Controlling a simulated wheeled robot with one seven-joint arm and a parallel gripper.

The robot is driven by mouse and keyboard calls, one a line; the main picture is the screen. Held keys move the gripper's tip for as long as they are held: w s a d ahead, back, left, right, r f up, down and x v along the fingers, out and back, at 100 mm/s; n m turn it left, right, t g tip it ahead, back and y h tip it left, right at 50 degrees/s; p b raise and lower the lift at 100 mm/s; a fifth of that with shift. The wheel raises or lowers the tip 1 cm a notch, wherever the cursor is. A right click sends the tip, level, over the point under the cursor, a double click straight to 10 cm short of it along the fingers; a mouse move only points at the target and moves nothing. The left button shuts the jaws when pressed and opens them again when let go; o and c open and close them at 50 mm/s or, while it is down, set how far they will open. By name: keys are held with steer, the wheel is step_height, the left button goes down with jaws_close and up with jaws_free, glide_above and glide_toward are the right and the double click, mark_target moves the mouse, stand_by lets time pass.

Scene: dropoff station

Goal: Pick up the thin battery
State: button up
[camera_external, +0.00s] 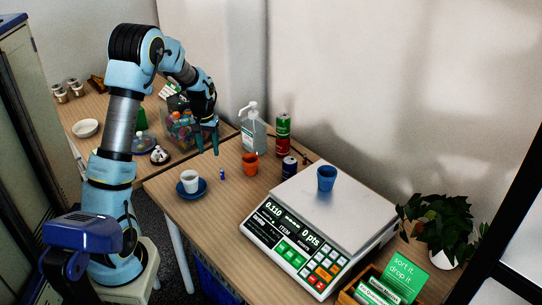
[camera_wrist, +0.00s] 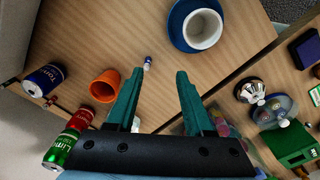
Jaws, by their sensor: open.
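A small blue and white cylinder, which looks like the thin battery (camera_external: 222,174), stands on the wooden table between the white cup and the orange cup. In the wrist view the battery (camera_wrist: 148,62) shows just beyond the tip of the left finger, inside the span of the fingers. My gripper (camera_external: 207,150) is open and empty, pointing down above the table, above and left of the battery. Its two teal fingers also show in the wrist view (camera_wrist: 160,73), wide apart. They do not appear to touch the battery.
A white cup (camera_external: 190,180) on a blue saucer (camera_external: 203,190) stands left of the battery, an orange cup (camera_external: 250,164) right of it. A pump bottle (camera_external: 253,133), cans (camera_external: 289,168) and a scale (camera_external: 310,205) with a blue cup (camera_external: 326,178) stand farther right. A clear bin (camera_external: 181,128) is behind.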

glide_toward(221, 168)
steer(key=w, duration=0.1)
steer(key=f, duration=0.4)
steer(key=f+p, duration=0.1)
steer(key=f, duration=0.1)
steer(key=shift+w+d, duration=0.1)
steer(key=shift+d, duration=0.3)
steer(key=f+p, duration=0.1)
steer(key=f, duration=0.1)
steer(key=s+f, duration=0.1)
steer(key=f, duration=0.1)
steer(key=shift+a+f+p, duration=0.2)
steer(key=shift+f+p, duration=0.05)
steer(key=shift+p, duration=0.1)
steer(key=shift+f, duration=0.55)
jaws_close()
